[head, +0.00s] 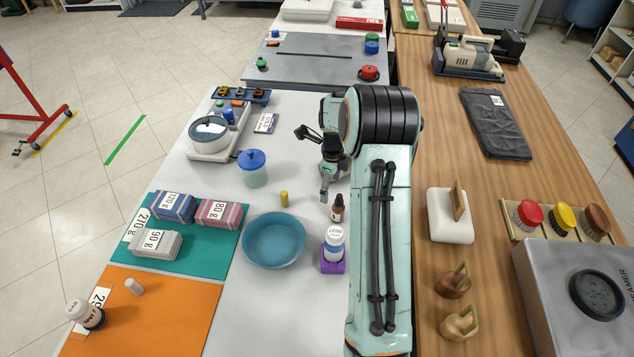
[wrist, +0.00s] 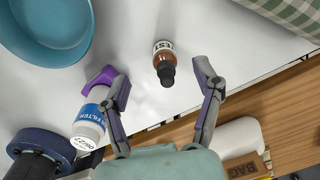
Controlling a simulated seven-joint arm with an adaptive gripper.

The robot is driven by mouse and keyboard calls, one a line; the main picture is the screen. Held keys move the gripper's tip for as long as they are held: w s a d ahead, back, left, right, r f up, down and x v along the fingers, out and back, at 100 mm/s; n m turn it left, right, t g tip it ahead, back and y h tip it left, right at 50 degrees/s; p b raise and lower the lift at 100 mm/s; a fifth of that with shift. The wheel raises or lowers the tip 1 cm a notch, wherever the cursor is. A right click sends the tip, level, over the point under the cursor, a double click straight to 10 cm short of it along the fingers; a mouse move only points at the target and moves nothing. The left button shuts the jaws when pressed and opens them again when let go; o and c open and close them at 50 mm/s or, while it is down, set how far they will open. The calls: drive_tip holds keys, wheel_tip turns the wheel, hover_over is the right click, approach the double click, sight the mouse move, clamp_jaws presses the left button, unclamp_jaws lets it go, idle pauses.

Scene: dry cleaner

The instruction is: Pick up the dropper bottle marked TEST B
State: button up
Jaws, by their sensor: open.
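A small brown dropper bottle (head: 338,208) with a black dropper top stands on the white table, right of the blue bowl. In the wrist view the same bottle (wrist: 163,52) shows a white label reading TEST; the letter after it cannot be read. My gripper (head: 325,190) is just behind and left of the bottle in the head view, pointing down. In the wrist view my gripper (wrist: 156,68) is open and empty, with the bottle showing between its spread fingertips, apart from both. How far below the tips it stands is unclear.
The blue bowl (head: 274,240) and a small yellow cylinder (head: 284,199) are left. A wooden counter (head: 420,265) adjoins right.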

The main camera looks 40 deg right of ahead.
sight(340, 195)
drive_tip(key=shift+s+d+f+m, duration=0.15)
drive_tip(key=shift+s+d+f, duration=0.25)
drive_tip(key=shift+s+f, duration=0.15)
drive_tip(key=shift+s+d+f+m, duration=0.15)
drive_tip(key=shift+s+d+f, duration=0.25)
drive_tip(key=shift+f, duration=0.25)
wheel_tip(340, 195, down, 6)
drive_tip(key=shift+a+r, duration=0.1)
clamp_jaws()
